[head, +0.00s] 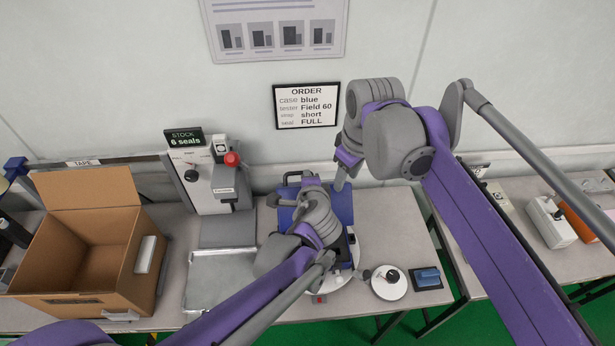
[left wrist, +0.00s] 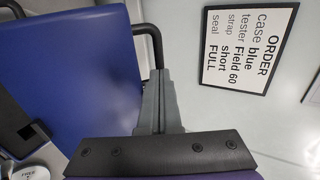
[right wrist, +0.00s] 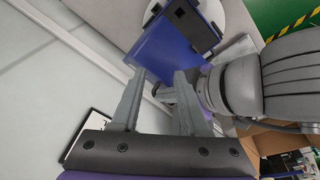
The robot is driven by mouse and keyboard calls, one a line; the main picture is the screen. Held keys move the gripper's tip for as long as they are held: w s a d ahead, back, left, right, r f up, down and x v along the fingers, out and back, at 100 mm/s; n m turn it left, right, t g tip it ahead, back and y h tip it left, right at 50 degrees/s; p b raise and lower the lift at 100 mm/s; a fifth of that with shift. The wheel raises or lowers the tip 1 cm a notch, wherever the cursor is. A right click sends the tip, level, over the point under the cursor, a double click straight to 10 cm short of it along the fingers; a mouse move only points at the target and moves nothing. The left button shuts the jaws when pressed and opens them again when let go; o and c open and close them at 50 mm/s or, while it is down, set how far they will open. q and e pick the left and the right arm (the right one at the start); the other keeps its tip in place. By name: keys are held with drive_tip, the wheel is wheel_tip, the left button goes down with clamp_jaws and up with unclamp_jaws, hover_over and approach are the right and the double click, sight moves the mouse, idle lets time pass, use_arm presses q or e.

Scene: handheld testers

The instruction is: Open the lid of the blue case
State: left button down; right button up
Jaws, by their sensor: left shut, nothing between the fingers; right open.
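The blue case (head: 288,216) stands on the bench in the middle of the head view, largely hidden behind my left arm. Its black handle (head: 292,176) shows at the far edge. In the left wrist view a broad blue panel (left wrist: 75,70) of the case fills the left, with the handle (left wrist: 151,38) beside my shut, empty left gripper (left wrist: 157,105). I cannot tell whether they touch, or how far the lid is open. My right gripper (right wrist: 158,95) is open and empty, near the case's right far side; the case (right wrist: 165,55) shows beyond its fingers.
An open cardboard box (head: 85,245) stands at left, beside a seal machine (head: 205,180) and a metal tray (head: 222,275). A round white stand (head: 389,284) and a small blue item on a dark pad (head: 428,278) lie right of the case. An order sign (head: 307,106) hangs behind.

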use_arm(q)
drive_tip(key=shift+w+g, duration=0.4)
drive_tip(key=shift+w, duration=0.3)
drive_tip(key=shift+w+a+f+g+b, duration=0.15)
drive_tip(key=shift+w+f+g, duration=0.65)
drive_tip(key=shift+w, duration=1.25)
drive_tip(key=shift+w+d+f+g+b, duration=0.15)
drive_tip(key=shift+w+f+g, duration=0.65)
drive_tip(key=shift+w, duration=1.3)
drive_tip(key=shift+w+a+f+g+b, duration=0.2)
drive_tip(key=shift+w+f+g, duration=0.6)
drive_tip(key=shift+w, duration=1.25)
use_arm(e)
drive_tip(key=s+d+f+m+t, duration=0.1)
drive_tip(key=s+d+f+m, duration=0.1)
drive_tip(key=s+f, duration=0.5)
drive_tip(key=s+d+f+m+t, duration=0.2)
drive_tip(key=s+f+m, duration=0.3)
drive_tip(key=s+f, duration=0.3)
drive_tip(key=shift+s+d+f+m, duration=0.25)
drive_tip(key=shift+d+f+m, duration=0.05)
drive_tip(key=shift+d+f, duration=0.3)
use_arm(q)
drive_tip(key=shift+d+r, duration=0.1)
drive_tip(key=shift+r, duration=0.05)
